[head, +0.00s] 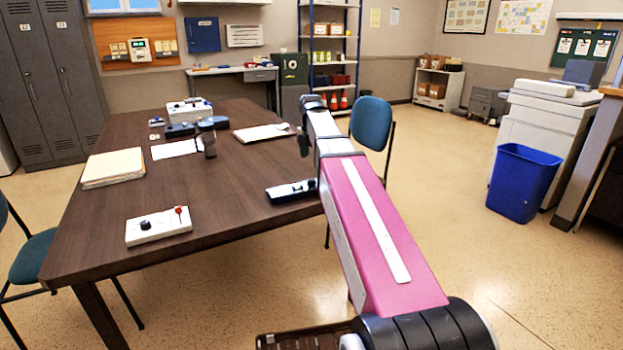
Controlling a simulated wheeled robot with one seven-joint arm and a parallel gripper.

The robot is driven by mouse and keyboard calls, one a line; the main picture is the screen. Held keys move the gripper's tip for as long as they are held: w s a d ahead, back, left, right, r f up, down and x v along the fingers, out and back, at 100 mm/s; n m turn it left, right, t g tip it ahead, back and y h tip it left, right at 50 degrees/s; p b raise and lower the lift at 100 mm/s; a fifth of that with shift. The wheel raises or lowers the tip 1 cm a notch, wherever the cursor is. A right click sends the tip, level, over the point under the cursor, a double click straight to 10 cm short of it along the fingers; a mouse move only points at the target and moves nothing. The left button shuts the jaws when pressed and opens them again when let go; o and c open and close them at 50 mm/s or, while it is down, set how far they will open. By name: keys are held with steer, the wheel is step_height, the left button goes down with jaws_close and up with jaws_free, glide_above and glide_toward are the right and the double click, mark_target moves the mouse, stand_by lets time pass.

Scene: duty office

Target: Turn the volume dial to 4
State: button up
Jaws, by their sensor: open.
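A white control box (159,226) with a black round knob (145,225) and a red-tipped lever (179,213) lies near the front left of the brown table (110,236). Another white box (190,110) with small dark controls stands at the table's far end. A dark device (292,191) lies at the right edge, beside my arm. No volume marking is readable, so I cannot tell which one carries the volume dial. My gripper (303,144) shows as a small dark part at the far end of my arm, over the table's right side, open and apart from the boxes; its fingers are unclear.
A paper stack (113,167), a dark upright object (207,138) and a clipboard (262,133) are on the table. Blue chairs (371,122) stand at its sides. A blue bin (523,182) is at right. Floor between table and bin is clear.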

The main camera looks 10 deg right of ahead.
mark_target(311, 180)
step_height(311, 180, down, 10)
steer(key=shift+r, duration=0.15)
stand_by(0.3)
steer(key=shift+c, duration=0.3)
steer(key=c, duration=0.9)
